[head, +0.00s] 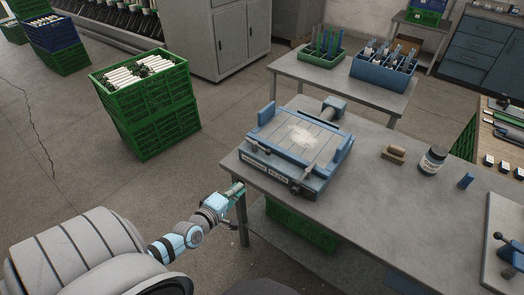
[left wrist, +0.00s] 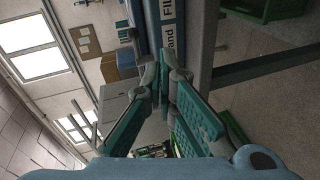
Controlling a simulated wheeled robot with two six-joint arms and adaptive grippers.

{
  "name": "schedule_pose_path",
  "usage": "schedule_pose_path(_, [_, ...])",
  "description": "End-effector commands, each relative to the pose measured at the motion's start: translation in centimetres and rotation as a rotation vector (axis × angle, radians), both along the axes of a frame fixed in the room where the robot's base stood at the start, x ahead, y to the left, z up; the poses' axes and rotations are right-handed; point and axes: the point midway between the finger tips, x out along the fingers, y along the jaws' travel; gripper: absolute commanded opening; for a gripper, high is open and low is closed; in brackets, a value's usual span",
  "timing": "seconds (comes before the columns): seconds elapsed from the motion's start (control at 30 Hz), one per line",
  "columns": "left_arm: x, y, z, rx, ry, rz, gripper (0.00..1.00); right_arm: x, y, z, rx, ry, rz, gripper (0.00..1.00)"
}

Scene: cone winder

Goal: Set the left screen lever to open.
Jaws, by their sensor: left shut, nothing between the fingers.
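The screen machine (head: 297,143), a blue frame around a pale slatted bed with a light dusty patch, sits on the grey table's near left corner. A small grey lever (head: 252,147) shows at its front left, and another lever (head: 307,172) at its front right. I cannot read the left lever's setting. My left gripper (head: 236,188) is shut and empty, beside the table's left edge, below and apart from the machine. In the left wrist view its green-padded fingers (left wrist: 165,75) converge close to the machine's blue labelled front (left wrist: 168,30). The left lever is not clearly distinguishable there.
On the table (head: 400,215) are a brush (head: 393,155), a dark jar (head: 432,160) and a small blue block (head: 466,180). Green crates (head: 150,105) of white cones stand on the floor at left. The floor between them and the table is clear.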

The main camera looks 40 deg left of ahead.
Motion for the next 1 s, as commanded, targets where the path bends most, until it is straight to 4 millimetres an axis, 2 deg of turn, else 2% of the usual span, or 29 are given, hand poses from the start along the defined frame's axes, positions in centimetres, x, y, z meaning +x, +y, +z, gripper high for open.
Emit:
schedule_pose_path(0.03, [0.7,0.0,2.2,-0.058,-0.048,0.01,0.0,0.0,0.0,0.5,0.0,0.0,0.0,0.4])
schedule_pose_path(0.13, [1.7,0.0,3.5,-0.119,-0.092,0.018,0.0,0.0,0.0,0.2,0.0,0.0,0.0,0.4])
schedule_pose_path(0.27, [3.5,0.1,2.8,-0.121,-0.093,0.019,0.0,0.3,0.0,-0.8,0.0,-0.004,0.0,0.4])
schedule_pose_path(0.7, [12.5,1.1,0.5,-0.118,-0.089,0.016,0.0,0.6,0.0,-6.0,0.0,-0.009,0.001,0.4])
schedule_pose_path(0.83, [14.2,1.3,0.3,-0.117,-0.088,0.016,0.0,0.6,0.0,-7.0,0.0,-0.009,0.0,0.4])
schedule_pose_path(1.0, [15.0,1.3,0.5,-0.116,-0.086,0.015,0.0,0.6,0.0,-7.3,0.0,-0.009,0.001,0.4])
